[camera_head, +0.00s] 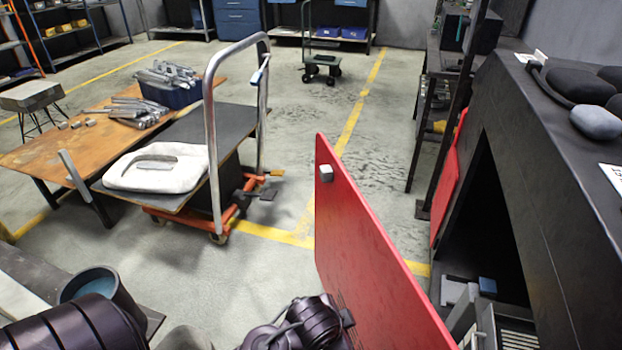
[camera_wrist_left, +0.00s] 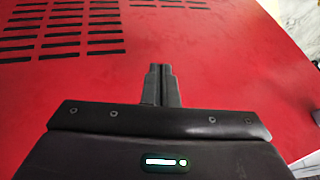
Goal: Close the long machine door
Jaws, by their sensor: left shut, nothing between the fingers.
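The long red machine door (camera_head: 372,255) stands open, swung out from the black machine (camera_head: 530,180) on the right. A small pale block (camera_head: 325,173) sits near its upper far corner. The door's red face (camera_wrist_left: 230,75), with rows of black slots, nearly fills the left wrist view. My left gripper (camera_wrist_left: 160,70) is shut and empty in front of this face; I cannot tell whether its tips touch it. In the head view my left wrist is at the bottom centre, left of the door, and its fingertips are not clearly visible. My right gripper is not in view.
Inside the dark machine opening are grey metal parts and a small blue block (camera_head: 487,286). Another red panel (camera_head: 450,185) stands farther back. A cart (camera_head: 213,130) and a wooden table (camera_head: 60,140) with brackets stand left. Floor between cart and door is clear.

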